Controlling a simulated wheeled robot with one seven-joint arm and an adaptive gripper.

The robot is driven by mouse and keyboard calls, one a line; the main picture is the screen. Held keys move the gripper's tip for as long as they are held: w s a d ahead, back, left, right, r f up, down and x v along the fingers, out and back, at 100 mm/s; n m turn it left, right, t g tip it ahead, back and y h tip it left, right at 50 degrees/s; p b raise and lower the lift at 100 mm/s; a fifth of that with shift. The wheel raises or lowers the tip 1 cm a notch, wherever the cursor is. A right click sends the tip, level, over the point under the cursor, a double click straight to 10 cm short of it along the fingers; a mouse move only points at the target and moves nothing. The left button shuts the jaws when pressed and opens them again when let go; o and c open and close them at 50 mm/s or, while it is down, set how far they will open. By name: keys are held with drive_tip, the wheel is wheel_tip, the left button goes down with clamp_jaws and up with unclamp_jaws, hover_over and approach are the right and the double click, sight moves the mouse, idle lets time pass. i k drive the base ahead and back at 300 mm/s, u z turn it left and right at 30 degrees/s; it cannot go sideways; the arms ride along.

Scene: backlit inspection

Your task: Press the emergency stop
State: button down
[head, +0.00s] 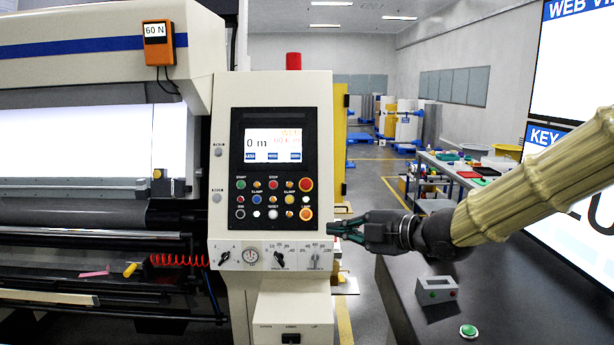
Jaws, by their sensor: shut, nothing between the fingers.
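The machine's cream control panel (224,120) stands in the middle of the head view. A large red button (305,184) sits at the right end of its upper button row. My gripper (334,229) is shut and empty, pointing left. Its tips are near the panel's right edge, right of and slightly below both buttons. Both buttons are uncovered. I cannot tell the depth gap between tips and panel.
Below the buttons are a gauge (250,257) and several knobs. A dark table (400,300) at right carries a grey box (436,291) with small buttons and a separate green button (468,331). A large lit screen (570,70) stands at far right, behind my arm.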

sight(306, 184)
drive_tip(key=i, duration=1.1)
